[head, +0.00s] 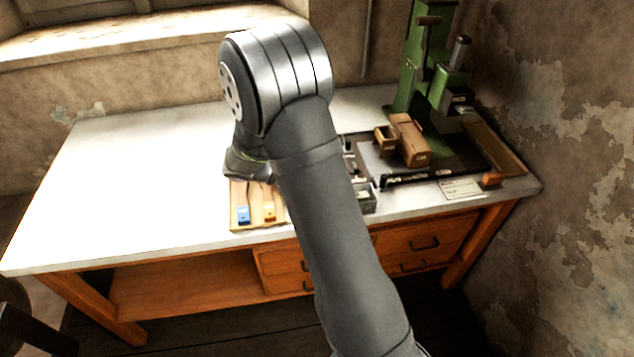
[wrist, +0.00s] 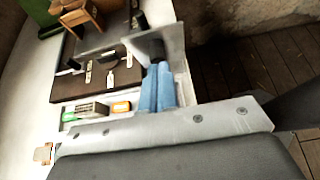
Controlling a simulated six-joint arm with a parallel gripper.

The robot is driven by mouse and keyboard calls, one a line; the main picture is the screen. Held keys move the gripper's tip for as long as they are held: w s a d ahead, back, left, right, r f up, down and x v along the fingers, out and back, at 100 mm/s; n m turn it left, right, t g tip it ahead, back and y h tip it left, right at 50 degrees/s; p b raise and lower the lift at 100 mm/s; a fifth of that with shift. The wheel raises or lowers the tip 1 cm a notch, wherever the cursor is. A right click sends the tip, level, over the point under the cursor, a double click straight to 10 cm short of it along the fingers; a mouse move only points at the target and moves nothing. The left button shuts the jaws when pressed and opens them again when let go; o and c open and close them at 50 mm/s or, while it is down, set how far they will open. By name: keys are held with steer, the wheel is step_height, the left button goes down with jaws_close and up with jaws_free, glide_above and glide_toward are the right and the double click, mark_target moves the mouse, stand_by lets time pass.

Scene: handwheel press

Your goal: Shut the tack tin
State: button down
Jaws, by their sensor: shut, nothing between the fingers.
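A small grey metal box, which looks like the tack tin (head: 368,198), stands near the bench's front edge in the head view, partly hidden behind my arm. In the wrist view a grey upright panel (wrist: 147,48), apparently its raised lid, stands just beyond my gripper (wrist: 157,68). The two blue fingers lie side by side, shut and empty. Their tips are close to the panel's foot; I cannot tell whether they touch it. My arm hides the gripper in the head view.
A green press (head: 425,75) stands at the back right, with wooden boxes (head: 410,140) before it. A wooden board (head: 238,222) with blue and yellow pieces lies left of my arm. A label card (head: 460,188) lies at the front right. The bench's left side is clear.

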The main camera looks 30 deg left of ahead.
steer(key=w+d+r+g+y, duration=0.2)
steer(key=g+y, duration=0.1)
steer(key=shift+w+d+r+g+y, duration=0.25)
steer(key=shift+w+d+g+y, duration=0.05)
steer(key=shift+w+d, duration=0.05)
steer(key=shift+w+d+r+g+y, duration=0.2)
steer(key=shift+w+d+g+y, duration=0.35)
steer(key=shift+g+y, duration=0.05)
steer(key=w+d+g+y, duration=0.2)
steer(key=w+d+f+g+y, duration=0.1)
steer(key=w+d+g+y, duration=0.1)
steer(key=g+y, duration=0.1)
steer(key=shift+w+d, duration=0.2)
steer(key=shift+w+d+f+g+y, duration=1.2)
steer(key=shift+f+g+y, duration=0.15)
steer(key=shift+g+y, duration=0.25)
